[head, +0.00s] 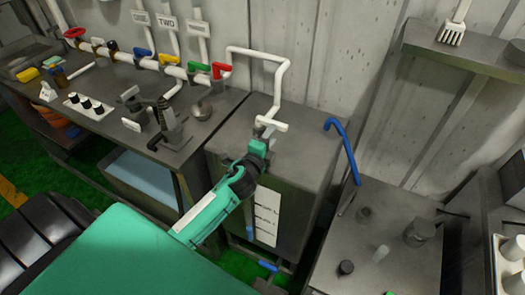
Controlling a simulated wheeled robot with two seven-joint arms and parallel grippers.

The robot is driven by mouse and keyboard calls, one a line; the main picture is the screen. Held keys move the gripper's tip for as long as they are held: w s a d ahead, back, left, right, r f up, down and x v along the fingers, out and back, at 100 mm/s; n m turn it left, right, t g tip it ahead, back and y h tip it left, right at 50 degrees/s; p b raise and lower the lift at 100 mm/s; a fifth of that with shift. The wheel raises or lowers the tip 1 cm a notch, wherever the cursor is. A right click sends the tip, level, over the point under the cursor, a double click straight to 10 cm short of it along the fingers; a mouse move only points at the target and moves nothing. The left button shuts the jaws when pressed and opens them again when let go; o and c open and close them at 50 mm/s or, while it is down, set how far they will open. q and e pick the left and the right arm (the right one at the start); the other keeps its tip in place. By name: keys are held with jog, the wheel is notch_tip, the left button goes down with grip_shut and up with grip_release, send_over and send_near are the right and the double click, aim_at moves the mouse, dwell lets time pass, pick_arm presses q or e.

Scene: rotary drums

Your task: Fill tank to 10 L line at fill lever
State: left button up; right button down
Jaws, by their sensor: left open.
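The grey box-shaped tank (310,160) stands in the middle of the view against the wall. A white label with dark marks (266,215) is on its front; I cannot read the marks or see a liquid level. A white pipe (280,80) runs from the wall pipe down to a short white crosspiece (271,124) at the tank top. A red lever (219,69) sits on the pipe. My left gripper (262,146) is open at the tank's front top edge, close below the crosspiece; contact cannot be told. My right gripper is not in view.
A blue bent pipe (345,150) rises right of the tank. A grey table (390,230) at right bears small parts. A shelf (465,52) holds a brush.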

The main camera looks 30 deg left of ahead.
pick_arm(q)
jog(key=s, duration=0.3)
jog(key=s+b, duration=0.1)
jog(key=s, duration=0.1)
jog(key=shift+s+d, duration=0.2)
jog(key=shift+s, duration=0.2)
